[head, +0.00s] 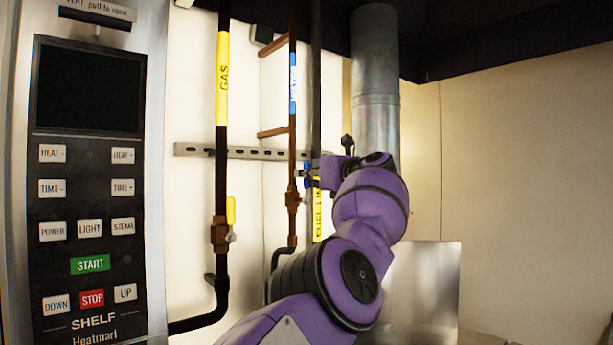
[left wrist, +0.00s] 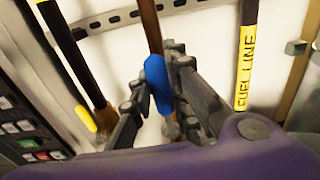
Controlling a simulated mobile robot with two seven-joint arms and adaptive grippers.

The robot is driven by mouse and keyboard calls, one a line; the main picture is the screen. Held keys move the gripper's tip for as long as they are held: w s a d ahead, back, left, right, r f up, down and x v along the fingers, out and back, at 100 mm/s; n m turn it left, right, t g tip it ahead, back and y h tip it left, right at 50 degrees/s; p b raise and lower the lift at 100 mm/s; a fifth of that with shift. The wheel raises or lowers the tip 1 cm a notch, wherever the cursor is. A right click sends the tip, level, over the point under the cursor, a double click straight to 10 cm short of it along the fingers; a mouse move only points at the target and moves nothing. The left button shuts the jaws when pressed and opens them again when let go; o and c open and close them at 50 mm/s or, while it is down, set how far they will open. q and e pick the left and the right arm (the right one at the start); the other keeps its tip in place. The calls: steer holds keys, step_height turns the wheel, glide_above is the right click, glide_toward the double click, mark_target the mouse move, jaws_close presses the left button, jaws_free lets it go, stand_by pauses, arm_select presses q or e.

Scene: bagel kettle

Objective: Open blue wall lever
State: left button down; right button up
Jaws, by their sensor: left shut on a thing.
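The blue wall lever (left wrist: 157,82) shows in the left wrist view, roughly in line with the copper pipe (left wrist: 152,25) behind it. My left gripper (left wrist: 154,88) is shut on the lever, with one dark finger on each side. In the head view a small bit of the blue lever (head: 307,169) shows beside the copper pipe (head: 292,150), which carries a blue label. My left gripper (head: 314,176) reaches it there from the right and is mostly hidden by my purple wrist. My right gripper is out of view.
A black gas pipe (head: 221,150) with a yellow lever (head: 231,211) stands left of the copper pipe. A yellow-labelled fuel line (left wrist: 246,65) is close on the right. A slotted metal rail (head: 255,153) crosses the wall. A control panel (head: 90,200) fills the left side.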

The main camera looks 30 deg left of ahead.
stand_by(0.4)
arm_select(q)
steer(key=c, duration=1.6)
jaws_free()
steer(key=shift+c, duration=0.2)
steer(key=v, duration=1.2)
steer(key=shift+f, duration=0.1)
